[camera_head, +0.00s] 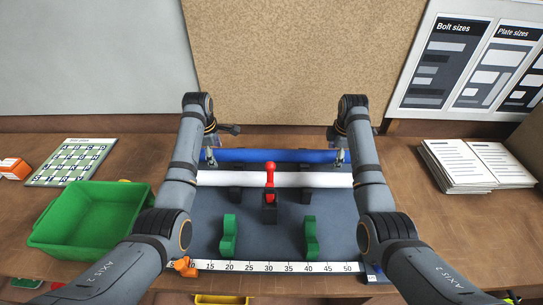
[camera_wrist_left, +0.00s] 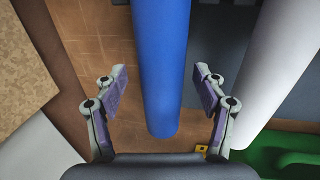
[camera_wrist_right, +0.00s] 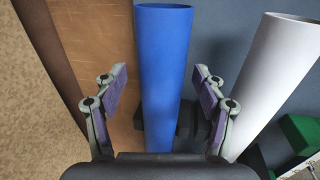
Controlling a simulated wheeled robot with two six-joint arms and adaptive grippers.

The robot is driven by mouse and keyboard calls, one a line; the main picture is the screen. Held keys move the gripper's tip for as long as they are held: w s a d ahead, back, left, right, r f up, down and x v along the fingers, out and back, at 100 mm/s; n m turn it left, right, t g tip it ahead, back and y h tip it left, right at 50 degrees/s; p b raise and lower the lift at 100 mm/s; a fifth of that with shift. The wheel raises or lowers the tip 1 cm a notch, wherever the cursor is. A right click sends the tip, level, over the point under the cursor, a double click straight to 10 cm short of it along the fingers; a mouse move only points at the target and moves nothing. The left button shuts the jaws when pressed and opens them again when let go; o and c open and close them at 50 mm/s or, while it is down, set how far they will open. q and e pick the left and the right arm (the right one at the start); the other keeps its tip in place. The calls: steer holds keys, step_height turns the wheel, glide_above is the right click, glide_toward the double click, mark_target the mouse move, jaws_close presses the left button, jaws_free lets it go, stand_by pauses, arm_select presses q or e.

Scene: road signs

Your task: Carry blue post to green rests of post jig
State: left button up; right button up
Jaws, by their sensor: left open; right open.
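The blue post (camera_head: 275,156) lies lengthwise across the far edge of the post jig (camera_head: 265,226), behind a white post. My left gripper (camera_head: 209,155) is at the blue post's left part. In the left wrist view its open fingers (camera_wrist_left: 160,92) stand on either side of the blue post (camera_wrist_left: 160,60), apart from it. My right gripper (camera_head: 340,152) is at the right part. In the right wrist view its open fingers (camera_wrist_right: 158,92) also straddle the blue post (camera_wrist_right: 163,50) without closing on it. Two green rests (camera_head: 229,237) and (camera_head: 311,238) stand empty at the jig's front.
The white post (camera_head: 225,178) lies on dark rests, with a red clamp (camera_head: 270,172) at its middle. A ruler strip (camera_head: 275,266) with an orange piece (camera_head: 186,267) edges the jig's front. A green bin (camera_head: 90,220) stands left, papers (camera_head: 465,163) right.

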arm_select(q)
steer(key=shift+s+r, duration=0.15)
steer(key=c, duration=0.3)
arm_select(e)
steer(key=shift+s+r, duration=0.15)
steer(key=c, duration=0.3)
arm_select(q)
jaws_close()
arm_select(e)
jaws_close()
